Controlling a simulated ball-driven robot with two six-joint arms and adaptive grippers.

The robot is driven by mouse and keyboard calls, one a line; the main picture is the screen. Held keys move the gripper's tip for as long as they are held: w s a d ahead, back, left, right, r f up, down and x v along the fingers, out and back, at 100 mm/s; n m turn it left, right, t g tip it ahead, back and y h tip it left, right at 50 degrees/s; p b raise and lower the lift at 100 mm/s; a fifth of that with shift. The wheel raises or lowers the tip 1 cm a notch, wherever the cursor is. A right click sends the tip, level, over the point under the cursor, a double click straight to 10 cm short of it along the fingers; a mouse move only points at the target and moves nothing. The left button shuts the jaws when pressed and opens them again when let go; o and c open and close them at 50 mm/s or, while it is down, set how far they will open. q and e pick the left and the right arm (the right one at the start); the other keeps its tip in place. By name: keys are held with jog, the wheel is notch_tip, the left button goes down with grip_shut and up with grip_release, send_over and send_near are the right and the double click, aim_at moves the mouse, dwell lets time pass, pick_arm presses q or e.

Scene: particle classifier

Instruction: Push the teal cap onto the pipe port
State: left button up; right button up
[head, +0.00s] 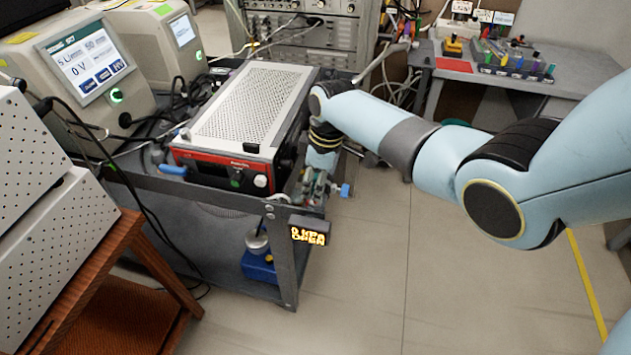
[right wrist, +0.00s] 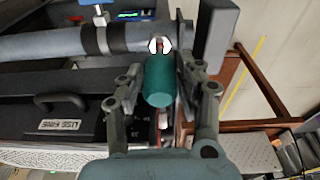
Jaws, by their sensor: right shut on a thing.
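The teal cap (right wrist: 159,80) is between the fingers of my right gripper (right wrist: 158,85) in the right wrist view, and the fingers are shut on it. Just beyond the cap's far end is a small white round fitting (right wrist: 160,45) at the end of a grey pipe (right wrist: 60,48), which looks like the pipe port. I cannot tell whether cap and port touch. In the head view my right gripper (head: 318,186) is low at the front right corner of the cart, and the cap cannot be made out there. My left gripper is not in view.
A red-fronted box with a perforated top (head: 250,105) stands on the dark cart (head: 240,200), close left of my right gripper. A lit sign (head: 309,236) hangs at the cart's corner. A dark upright plate (right wrist: 215,35) stands beside the port. Floor to the right is clear.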

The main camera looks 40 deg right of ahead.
jog(key=shift+f+b, duration=1.25)
jog(key=shift+f, duration=0.55)
jog(key=o, duration=1.1)
jog(key=shift+o, duration=0.2)
jog(key=shift+r, duration=0.1)
notch_tip(320, 180, up, 12)
jog(key=s+d, duration=0.1)
jog(key=shift+s, duration=0.2)
